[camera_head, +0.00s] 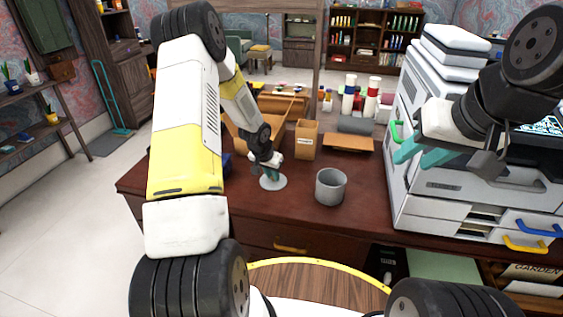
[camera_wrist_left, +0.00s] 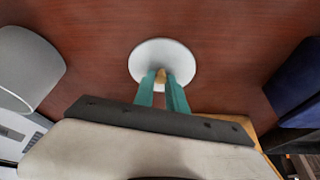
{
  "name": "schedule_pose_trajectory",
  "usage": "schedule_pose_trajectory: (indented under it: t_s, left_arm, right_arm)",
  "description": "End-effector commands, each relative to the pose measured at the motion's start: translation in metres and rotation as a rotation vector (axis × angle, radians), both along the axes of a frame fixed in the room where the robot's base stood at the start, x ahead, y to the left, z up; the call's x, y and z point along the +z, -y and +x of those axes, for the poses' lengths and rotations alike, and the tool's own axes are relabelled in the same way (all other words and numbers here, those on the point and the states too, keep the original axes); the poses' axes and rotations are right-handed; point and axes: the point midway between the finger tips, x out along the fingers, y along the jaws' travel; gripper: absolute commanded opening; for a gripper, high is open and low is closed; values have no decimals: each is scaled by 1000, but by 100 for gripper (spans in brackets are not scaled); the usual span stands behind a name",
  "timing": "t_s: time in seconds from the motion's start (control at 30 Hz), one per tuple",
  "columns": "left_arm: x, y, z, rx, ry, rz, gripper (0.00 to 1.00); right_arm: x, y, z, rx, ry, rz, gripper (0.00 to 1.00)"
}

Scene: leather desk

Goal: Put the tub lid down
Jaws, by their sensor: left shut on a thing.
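The tub lid (camera_head: 273,183) is a pale round disc with a small tan knob. It is level, on or just above the brown desk to the left of the tub; I cannot tell whether it touches. My left gripper (camera_head: 270,173) is above it, fingers pointing down, shut on the knob. The left wrist view shows the lid (camera_wrist_left: 161,58) and the teal fingers (camera_wrist_left: 163,80) closed around its knob. The grey tub (camera_head: 331,189) stands upright and open on the desk, its inside partly visible. My right gripper (camera_head: 423,152) is open and empty in front of the printer.
A brown box (camera_head: 306,139) and a low wooden tray (camera_head: 347,143) stand behind the tub. A large white printer (camera_head: 440,185) fills the desk's right side. A dark blue object (camera_wrist_left: 297,85) lies near the lid. Bare desk lies in front of lid and tub.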

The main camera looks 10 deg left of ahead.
Motion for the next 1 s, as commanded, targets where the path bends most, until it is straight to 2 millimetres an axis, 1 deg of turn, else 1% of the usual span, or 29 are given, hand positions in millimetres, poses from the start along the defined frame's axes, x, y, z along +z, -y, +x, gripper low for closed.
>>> schedule_pose_trajectory:
  t_s: [0.03, 0.07, 0.13, 0.17, 0.47, 0.57, 0.67, 0.9, 1.0]
  left_arm:
    - [-2, 0, 0, 0, -1, -1, 0]
    - [-2, 0, 0, 0, 0, 0, 22]
    - [-1, 0, 0, 0, 0, 0, 36]
    - [-1, 0, 0, 0, 0, 0, 38]
    - [0, 0, 0, 0, 0, 0, 38]
    - [6, -1, -1, 0, 1, 1, 38]
    - [20, -3, -6, 2, 4, 0, 38]
    - [68, -9, -25, 3, 4, 1, 38]
    - [86, -11, -33, 2, 3, 1, 38]
  right_arm:
    - [0, 0, 0, 0, 0, 0, 36]
    - [0, 0, 0, 0, 0, 0, 36]
    - [0, 0, 0, 0, 0, 0, 36]
    - [0, 0, 0, 0, 0, 0, 36]
    - [0, 0, 0, 0, 0, 0, 36]
    - [0, 0, 0, 0, 0, 0, 36]
    - [0, 0, 0, 0, 0, 0, 36]
    - [0, 0, 0, 0, 0, 0, 36]
    - [0, 0, 0, 0, 0, 0, 36]
